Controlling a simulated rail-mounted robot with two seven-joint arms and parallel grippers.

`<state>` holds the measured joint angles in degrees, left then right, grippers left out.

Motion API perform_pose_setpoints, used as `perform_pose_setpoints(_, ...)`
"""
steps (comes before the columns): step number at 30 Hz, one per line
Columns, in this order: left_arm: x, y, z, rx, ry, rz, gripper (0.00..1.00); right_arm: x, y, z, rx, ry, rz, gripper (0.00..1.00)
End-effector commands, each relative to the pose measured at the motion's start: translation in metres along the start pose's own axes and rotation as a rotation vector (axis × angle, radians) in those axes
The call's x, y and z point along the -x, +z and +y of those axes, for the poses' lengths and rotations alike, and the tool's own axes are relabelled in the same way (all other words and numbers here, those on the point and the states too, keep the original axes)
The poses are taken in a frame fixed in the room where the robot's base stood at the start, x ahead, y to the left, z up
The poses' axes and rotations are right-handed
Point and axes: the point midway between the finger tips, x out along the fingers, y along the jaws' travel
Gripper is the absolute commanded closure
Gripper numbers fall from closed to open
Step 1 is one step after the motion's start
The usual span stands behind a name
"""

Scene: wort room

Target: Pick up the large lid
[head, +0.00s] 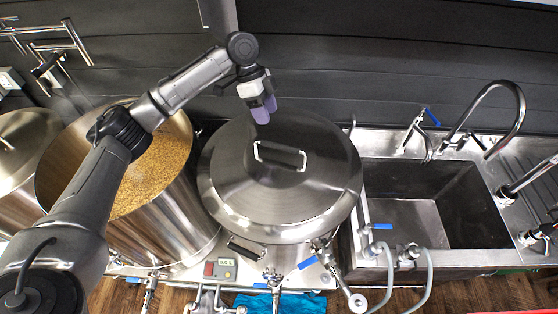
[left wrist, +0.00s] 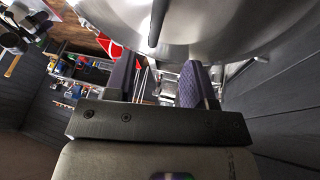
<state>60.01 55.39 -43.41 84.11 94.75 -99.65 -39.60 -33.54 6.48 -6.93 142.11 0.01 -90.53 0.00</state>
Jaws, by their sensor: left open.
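The large lid (head: 315,185) is a round brushed-metal dome on the middle kettle. A light metal loop handle (head: 280,155) stands on its top. My left gripper (head: 262,108) is over the back part of the lid, behind the handle and apart from it. In the left wrist view its two fingers (left wrist: 158,84) are spread with nothing between them. The lid's shiny surface (left wrist: 235,28) fills the top of that view, with a dark bar, seemingly the handle (left wrist: 157,22), beyond the fingertips. My right gripper is not in view.
An open kettle of grain (head: 160,175) stands left of the lidded one, under my left arm. A sink (head: 425,220) with a tall faucet (head: 515,105) is at the right. Valves with blue handles and a small control box (head: 222,268) line the front. A dark wall is close behind.

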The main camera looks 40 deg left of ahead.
Motion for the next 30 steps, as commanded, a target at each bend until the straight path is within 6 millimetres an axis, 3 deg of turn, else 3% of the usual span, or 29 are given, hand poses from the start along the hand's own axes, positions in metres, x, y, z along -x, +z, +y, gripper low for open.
perform_pose_setpoints(9, -0.049, 0.000, 0.001, 0.002, 0.001, -0.002, 0.51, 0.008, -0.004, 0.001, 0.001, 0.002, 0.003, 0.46)
perform_pose_setpoints(20, -0.071, -0.001, 0.002, 0.003, 0.000, -0.003, 0.51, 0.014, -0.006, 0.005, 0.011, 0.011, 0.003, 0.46)
perform_pose_setpoints(30, -0.110, -0.002, 0.005, 0.003, 0.000, -0.001, 0.51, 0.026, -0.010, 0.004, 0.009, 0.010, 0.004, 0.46)
